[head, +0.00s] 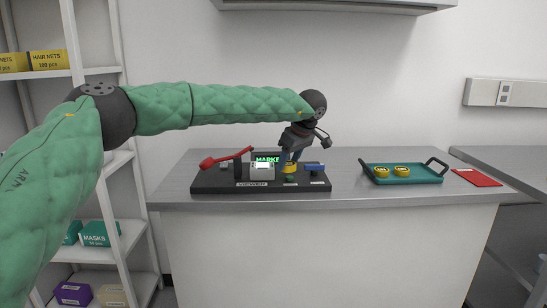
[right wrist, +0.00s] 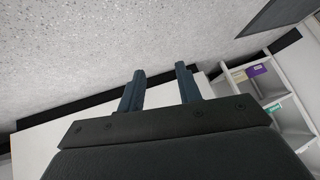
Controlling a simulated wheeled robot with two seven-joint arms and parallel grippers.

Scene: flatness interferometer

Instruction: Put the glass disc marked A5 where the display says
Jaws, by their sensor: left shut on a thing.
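My left gripper (head: 286,160) reaches down over the black instrument base (head: 215,183) on the bench. It is shut on a yellow glass disc (head: 290,168), which shows just below and behind the fingers; its marking is too small to read. A small display (head: 267,159) with bright green text sits left of the fingers; its text is partly cut off and I cannot read it whole. Two more yellow discs (head: 381,172) (head: 402,171) lie in the teal tray (head: 425,178). My right gripper (right wrist: 160,72) is open and empty in the right wrist view, over the floor.
The instrument has a red lever (head: 226,157) at its left, a white block (head: 262,172) and a blue part (head: 314,167) at its right. A red folder (head: 477,177) lies right of the tray. Shelves (head: 100,165) stand at the left. The bench front is clear.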

